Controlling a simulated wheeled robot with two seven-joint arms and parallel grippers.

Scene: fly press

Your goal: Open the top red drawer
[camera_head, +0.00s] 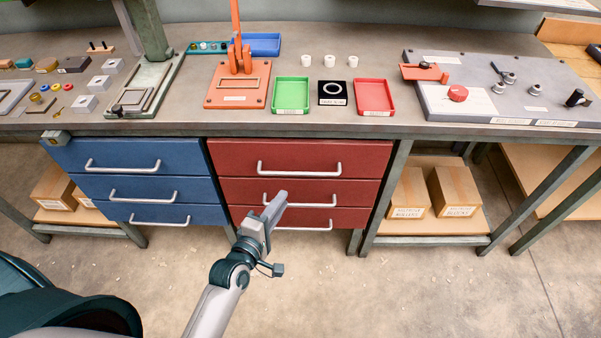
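The top red drawer (235,158) is the upper one in a stack of red drawers under the workbench. It looks shut, and its pale bar handle (300,171) runs across the front, uncovered. My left gripper (277,203) shows in front of the lower red drawers, below the top handle and apart from it. It overlaps the left part of the middle red drawer's handle (318,205) in the picture. Its fingers point up and a little right. They are seen from behind, so I cannot tell whether they are open. My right gripper is not in view.
Blue drawers (140,156) stand left of the red ones, all looking shut. The workbench (385,128) above carries an orange press (237,90), a green tray (291,95) and a red tray (374,97). Table legs and cardboard boxes (455,190) are at the right. The floor in front is clear.

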